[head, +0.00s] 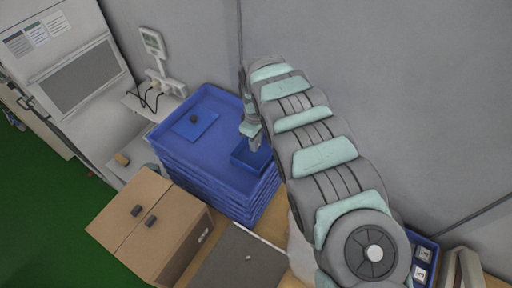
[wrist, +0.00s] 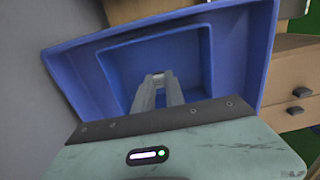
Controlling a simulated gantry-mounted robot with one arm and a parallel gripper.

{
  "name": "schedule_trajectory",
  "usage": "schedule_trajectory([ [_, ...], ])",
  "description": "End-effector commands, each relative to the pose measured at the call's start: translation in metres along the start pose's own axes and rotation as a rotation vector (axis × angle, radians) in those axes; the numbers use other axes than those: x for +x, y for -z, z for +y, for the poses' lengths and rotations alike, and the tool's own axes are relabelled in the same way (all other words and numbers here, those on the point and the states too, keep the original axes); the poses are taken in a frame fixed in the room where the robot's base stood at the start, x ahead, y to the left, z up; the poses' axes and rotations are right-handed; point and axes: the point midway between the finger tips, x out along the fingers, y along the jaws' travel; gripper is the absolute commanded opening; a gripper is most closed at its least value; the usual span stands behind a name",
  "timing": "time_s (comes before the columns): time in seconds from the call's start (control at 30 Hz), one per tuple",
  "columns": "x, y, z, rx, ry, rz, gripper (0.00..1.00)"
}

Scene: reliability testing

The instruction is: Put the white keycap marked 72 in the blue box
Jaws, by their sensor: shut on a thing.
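My gripper (head: 255,147) is over the small blue box (head: 241,160) at the right side of the stacked blue trays. In the wrist view my gripper (wrist: 158,77) points down into the blue box (wrist: 120,62), with its fingers shut on a small pale piece (wrist: 158,74). The piece appears to be a white keycap, but its marking cannot be read. The fingers hide most of it. Whether it touches the box floor cannot be told.
The stacked blue trays (head: 205,180) carry a dark piece on a blue lid (head: 195,123). Another blue tray (head: 432,250) at the lower right holds white keycaps (head: 423,253). The wall is close behind.

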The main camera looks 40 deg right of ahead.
Motion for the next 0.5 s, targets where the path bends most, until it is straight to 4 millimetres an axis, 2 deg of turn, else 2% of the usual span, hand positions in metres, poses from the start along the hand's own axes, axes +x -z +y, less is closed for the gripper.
schedule_trajectory([
  [0.3, 0.031, 0.0, -0.002, -0.001, 0.004, -0.001, 0.0],
  [0.5, 0.034, 0.0, 0.0, 0.0, -0.001, 0.0, 0.0],
])
